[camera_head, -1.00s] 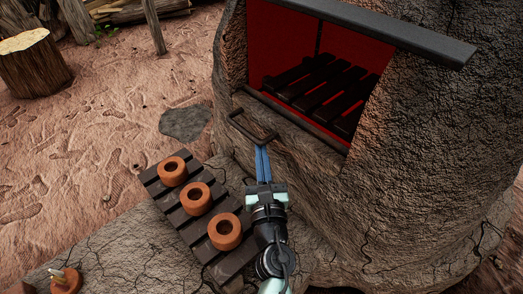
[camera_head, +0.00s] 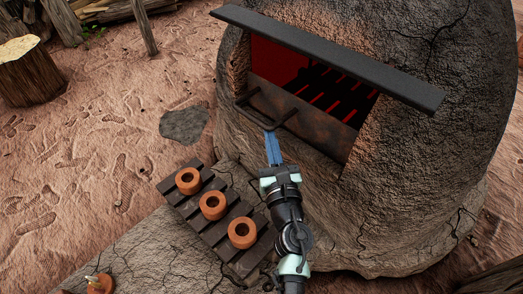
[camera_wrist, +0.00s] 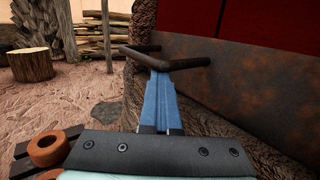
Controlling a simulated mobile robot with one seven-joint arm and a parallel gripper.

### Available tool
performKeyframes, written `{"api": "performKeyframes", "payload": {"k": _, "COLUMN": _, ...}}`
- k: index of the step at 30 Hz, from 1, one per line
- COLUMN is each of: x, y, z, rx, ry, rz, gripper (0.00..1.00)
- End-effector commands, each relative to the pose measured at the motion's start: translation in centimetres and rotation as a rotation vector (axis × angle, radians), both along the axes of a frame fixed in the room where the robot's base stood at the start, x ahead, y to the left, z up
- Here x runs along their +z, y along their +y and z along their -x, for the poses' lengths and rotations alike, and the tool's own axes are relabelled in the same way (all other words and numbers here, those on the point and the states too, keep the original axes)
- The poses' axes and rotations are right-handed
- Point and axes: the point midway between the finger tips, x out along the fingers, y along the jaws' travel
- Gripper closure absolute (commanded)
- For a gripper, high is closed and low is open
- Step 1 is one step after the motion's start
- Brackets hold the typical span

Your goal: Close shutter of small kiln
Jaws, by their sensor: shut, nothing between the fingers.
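The small kiln (camera_head: 430,150) stands at the right in the head view, its opening glowing red inside. Its shutter (camera_head: 325,122), a rusty dark metal panel, covers the lower part of the opening; the upper part is open. A dark bar handle (camera_head: 250,115) sticks out from the shutter's left part. My gripper (camera_head: 270,134) has its blue fingers shut together and empty, at the handle's underside near its outer corner. In the wrist view the fingertips (camera_wrist: 159,76) sit just under the handle (camera_wrist: 188,64), seemingly touching it, with the shutter (camera_wrist: 240,85) behind.
A dark slatted rack (camera_head: 220,228) with three orange clay rings (camera_head: 213,206) lies left of my arm. A dark ledge (camera_head: 330,60) juts out above the opening. Dark slats (camera_head: 335,88) show inside the kiln. A stump (camera_head: 32,75) stands far left on open ground.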

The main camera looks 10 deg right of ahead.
Motion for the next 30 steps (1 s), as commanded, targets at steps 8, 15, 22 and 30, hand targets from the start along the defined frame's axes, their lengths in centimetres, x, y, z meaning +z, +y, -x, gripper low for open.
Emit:
{"api": "performKeyframes", "payload": {"k": 8, "x": 8.5, "y": 0.1, "z": -0.2, "rx": 0.008, "ry": -0.016, "rz": 0.002, "gripper": 1.0}}
{"api": "performKeyframes", "payload": {"k": 15, "x": 12.8, "y": 0.1, "z": -0.2, "rx": 0.007, "ry": -0.015, "rz": 0.003, "gripper": 1.0}}
{"api": "performKeyframes", "payload": {"k": 22, "x": 15.0, "y": 0.1, "z": -0.2, "rx": 0.006, "ry": -0.015, "rz": 0.001, "gripper": 1.0}}
{"api": "performKeyframes", "payload": {"k": 30, "x": 15.6, "y": 0.1, "z": -0.2, "rx": 0.006, "ry": -0.015, "rz": 0.002, "gripper": 1.0}}
